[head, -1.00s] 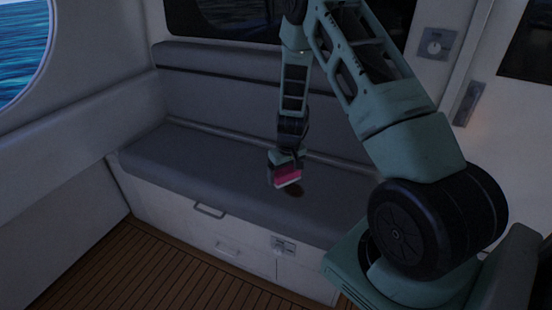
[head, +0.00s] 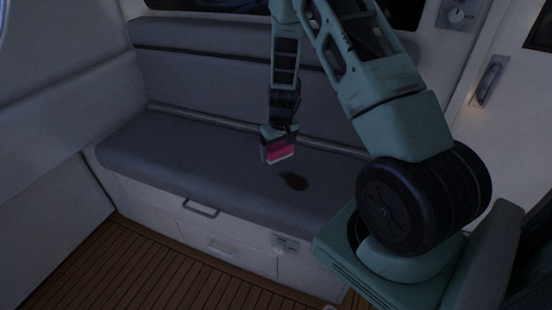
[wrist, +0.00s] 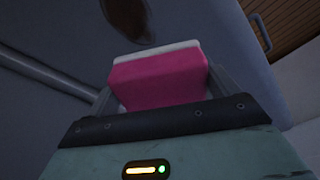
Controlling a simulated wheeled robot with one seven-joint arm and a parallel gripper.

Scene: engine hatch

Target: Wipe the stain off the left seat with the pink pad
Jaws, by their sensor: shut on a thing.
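The pink pad (head: 281,153) has a white underside and is held in my gripper (head: 279,148), above the grey seat (head: 180,160). In the wrist view the pad (wrist: 158,82) sits between the two fingers of my gripper (wrist: 160,88), which is shut on it. A dark brown oval stain (head: 294,182) lies on the seat, in front of the pad and a little to its right. The stain also shows in the wrist view (wrist: 128,18), beyond the pad and cut off by the top edge. The pad appears apart from the stain.
The seat's backrest (head: 220,95) rises behind the pad. White drawers with a handle (head: 201,208) are below the seat's front edge. The wooden floor (head: 140,265) is clear. The seat's left part is bare.

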